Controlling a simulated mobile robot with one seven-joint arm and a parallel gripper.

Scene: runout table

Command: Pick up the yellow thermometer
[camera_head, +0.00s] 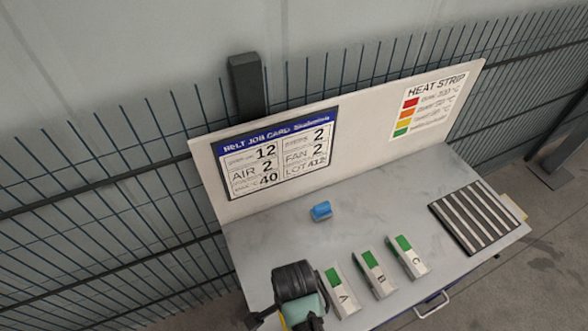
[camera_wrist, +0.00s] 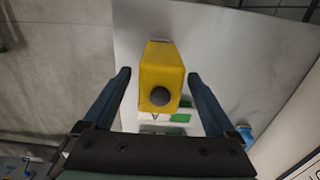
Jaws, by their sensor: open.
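The yellow thermometer (camera_wrist: 162,65) is in the middle of the wrist view, a boxy yellow body with a dark round part on its near end. My gripper (camera_wrist: 159,76) is open, with one finger on each side of the thermometer and gaps showing between. I cannot tell how far the fingertips are above the table. In the head view my gripper and wrist are over the table's front left corner. A bit of yellow (camera_head: 258,317) shows at their left; the rest of the thermometer is hidden there.
White-and-green blocks A (camera_head: 342,292), B (camera_head: 375,274) and C (camera_head: 407,257) stand to the right, A closest. A small blue object (camera_head: 321,210) lies behind them. A striped dark panel (camera_head: 477,216) is at the right. An upright board (camera_head: 361,118) closes the back.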

